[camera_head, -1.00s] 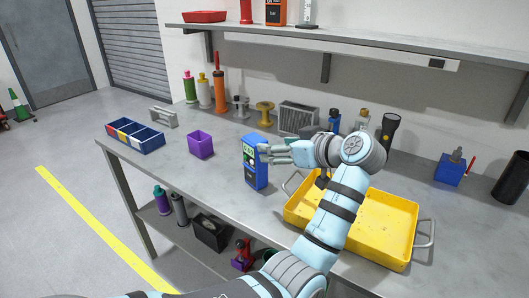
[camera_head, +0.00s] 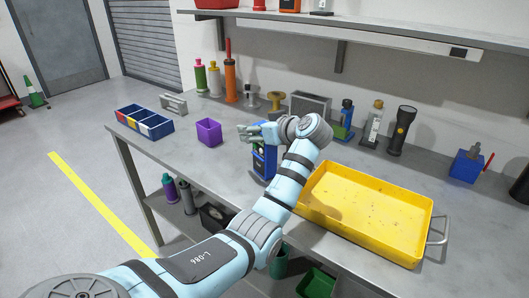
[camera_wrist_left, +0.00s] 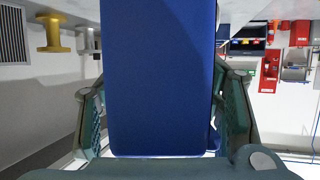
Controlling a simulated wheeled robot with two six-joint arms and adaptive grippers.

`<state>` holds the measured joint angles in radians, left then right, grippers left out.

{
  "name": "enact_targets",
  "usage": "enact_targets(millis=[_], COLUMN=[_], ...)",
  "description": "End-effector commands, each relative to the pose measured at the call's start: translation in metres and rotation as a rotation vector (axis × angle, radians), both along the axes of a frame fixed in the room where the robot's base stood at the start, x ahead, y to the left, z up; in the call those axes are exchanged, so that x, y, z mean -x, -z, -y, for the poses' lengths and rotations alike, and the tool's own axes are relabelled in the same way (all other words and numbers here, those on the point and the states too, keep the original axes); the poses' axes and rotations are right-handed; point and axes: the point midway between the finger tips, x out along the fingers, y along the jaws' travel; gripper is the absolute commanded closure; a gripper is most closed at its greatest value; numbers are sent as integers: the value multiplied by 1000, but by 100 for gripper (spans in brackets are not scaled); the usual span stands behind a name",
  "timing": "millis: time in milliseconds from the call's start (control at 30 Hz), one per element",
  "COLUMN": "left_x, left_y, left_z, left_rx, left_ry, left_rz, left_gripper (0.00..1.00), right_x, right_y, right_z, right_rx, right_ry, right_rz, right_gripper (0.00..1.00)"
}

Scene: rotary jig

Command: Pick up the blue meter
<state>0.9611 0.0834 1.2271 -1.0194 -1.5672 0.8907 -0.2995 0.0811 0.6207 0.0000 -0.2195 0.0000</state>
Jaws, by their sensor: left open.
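The blue meter (camera_head: 264,165) stands upright on the grey workbench, partly hidden by my left gripper and forearm. In the left wrist view the meter (camera_wrist_left: 158,80) fills the middle as a broad blue face. My left gripper (camera_head: 256,133) is at the upper part of the meter. In the wrist view its open fingers (camera_wrist_left: 160,118) stand on either side of the meter, with a narrow gap visible at the left one. Whether the right one touches cannot be told. My right gripper is not in view.
A yellow tray (camera_head: 318,212) lies right of the meter, under and beside my arm. A purple bin (camera_head: 208,132) and a divided blue bin (camera_head: 144,122) stand left. Bottles, a yellow spool (camera_head: 276,102) and a black flashlight (camera_head: 402,130) line the back below a shelf (camera_head: 350,28).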

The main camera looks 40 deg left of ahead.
Motion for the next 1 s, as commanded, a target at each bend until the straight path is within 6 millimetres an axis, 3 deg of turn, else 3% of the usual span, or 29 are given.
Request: enact_targets(millis=[100,467,800,1000], left_x=[0,0,0,0], left_y=[-1,-1,-3,-31], left_z=[0,1,1,1], left_rx=[0,-1,-1,-2], left_ry=[0,0,0,1], left_rz=[0,0,0,4], left_gripper=[43,100,100,100], right_x=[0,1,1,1], right_y=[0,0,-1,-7], right_z=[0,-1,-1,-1], right_rx=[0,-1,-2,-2], right_ry=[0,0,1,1], right_rz=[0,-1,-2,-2], right_gripper=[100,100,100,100])
